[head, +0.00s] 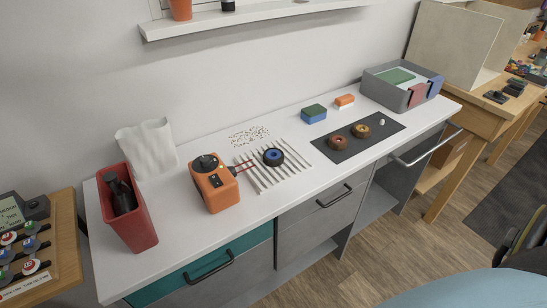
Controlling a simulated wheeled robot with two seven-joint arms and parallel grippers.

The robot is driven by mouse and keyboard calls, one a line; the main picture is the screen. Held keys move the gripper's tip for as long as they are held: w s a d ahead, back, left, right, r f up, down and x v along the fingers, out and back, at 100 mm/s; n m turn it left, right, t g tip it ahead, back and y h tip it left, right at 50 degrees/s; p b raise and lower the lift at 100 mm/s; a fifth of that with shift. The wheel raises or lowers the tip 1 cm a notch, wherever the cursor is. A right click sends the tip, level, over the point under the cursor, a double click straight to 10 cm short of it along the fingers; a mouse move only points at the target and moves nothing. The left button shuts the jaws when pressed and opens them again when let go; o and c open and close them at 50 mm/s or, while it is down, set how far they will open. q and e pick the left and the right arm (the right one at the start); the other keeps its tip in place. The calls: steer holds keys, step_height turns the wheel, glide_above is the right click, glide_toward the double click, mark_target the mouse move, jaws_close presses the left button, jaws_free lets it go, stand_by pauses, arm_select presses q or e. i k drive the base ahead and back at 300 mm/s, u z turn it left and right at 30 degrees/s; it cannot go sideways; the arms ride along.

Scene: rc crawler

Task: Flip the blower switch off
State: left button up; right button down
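An orange box-shaped device (213,184), which looks like the blower, stands on the left half of the white worktop. It has a round black dial (206,162) on top and a small dark fitting (216,181) on its near face. The picture is too small to tell which part is the switch or how it is set. Thin dark-and-red leads (243,167) run from its right side toward a slatted pale rack (275,175). Neither of my grippers shows in the head view.
A red bin (141,225) holding dark items stands left of the device. A black wheel with a blue hub (273,157) rests on the rack. A dark mat (345,146) with brown round parts and a grey tray (385,90) lie right. The worktop before the device is clear.

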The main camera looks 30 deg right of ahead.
mark_target(217, 181)
steer(key=u, duration=2.9)
steer(key=i, duration=0.7)
steer(key=z, duration=3)
